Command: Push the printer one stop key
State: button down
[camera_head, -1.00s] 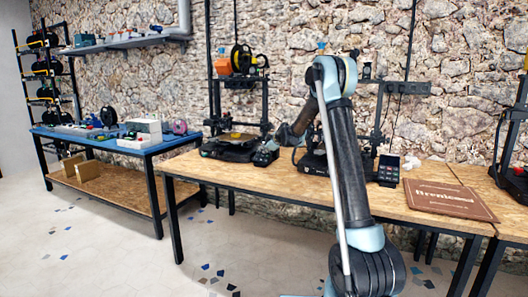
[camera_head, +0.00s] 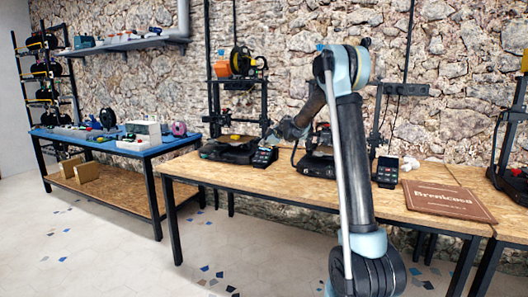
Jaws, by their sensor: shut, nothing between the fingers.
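A black 3D printer (camera_head: 237,148) with a tall frame stands at the left end of the wooden table, an orange box and a spool on top. Its small dark control panel (camera_head: 264,157) with keys sits at its right front corner. Individual keys are too small to tell apart. My gripper (camera_head: 270,136) is shut and empty, just above and behind the panel in the picture, apart from it as far as I can see. The fingertips are small and dark against the printer.
A second printer (camera_head: 315,164) is partly hidden behind my arm, with its own panel (camera_head: 387,172) to the right. A brown sign (camera_head: 448,201) lies on the wooden table (camera_head: 290,186). Another printer (camera_head: 514,178) shows at the right edge. A blue table (camera_head: 70,136) stands left.

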jog(key=v, duration=0.6)
jog(key=shift+s+r, duration=0.1)
dwell(0.6)
jog(key=s+d+f+m+g+h, duration=0.15)
jog(key=s+d+m, duration=0.25)
jog(key=s+d, duration=0.75)
jog(key=s+d+f+m+g+h, duration=0.15)
jog(key=s+d+m, duration=0.25)
jog(key=s, duration=1.5)
jog(key=s+d+f+m+g+h, duration=0.1)
jog(key=s+d+f+m, duration=0.2)
jog(key=s, duration=0.6)
jog(key=s+d+f+m+g+h, duration=0.1)
jog(key=s+d+f+m, duration=0.2)
jog(key=s+f, duration=0.3)
jog(key=s+d+f+m+g+h, duration=0.1)
jog(key=s+d+f, duration=0.4)
jog(key=s, duration=0.9)
jog(key=shift+d+f+m+g+h, duration=0.25)
jog(key=shift+m+h, duration=0.25)
jog(key=shift+m, duration=0.6)
jog(key=shift+r, duration=0.1)
